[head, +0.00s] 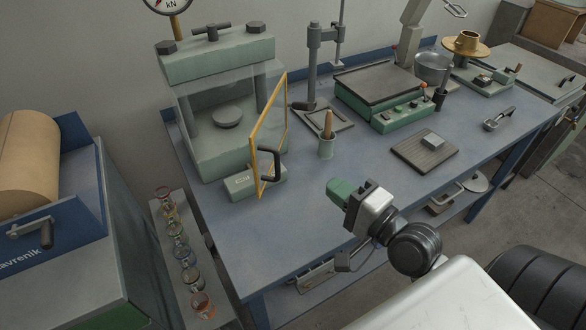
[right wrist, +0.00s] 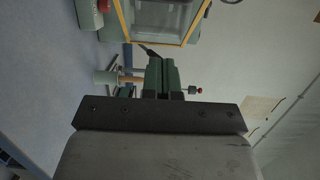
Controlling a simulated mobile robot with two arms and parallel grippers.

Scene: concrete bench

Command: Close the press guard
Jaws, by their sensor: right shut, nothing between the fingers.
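The press (head: 222,105) is a pale green frame with clear side panels, at the left of the bench in the head view. Its guard (head: 268,135) is a clear panel in a yellow frame, standing open and swung out toward the front. A black handle (head: 276,165) is on the guard's outer face. My right gripper (head: 341,191) is shut and empty, above the bench to the right of the handle and apart from it. In the right wrist view its green fingers (right wrist: 162,75) are together, and part of the guard's yellow frame (right wrist: 123,22) shows at the top. My left gripper is not in view.
A green cup (head: 326,148) with a wooden-handled tool stands right of the guard. Behind are a stand (head: 313,75) and a green hotplate-like device (head: 385,105). A dark slab (head: 415,155) lies to the right. The front bench top (head: 260,235) is clear. Several jars line a left shelf.

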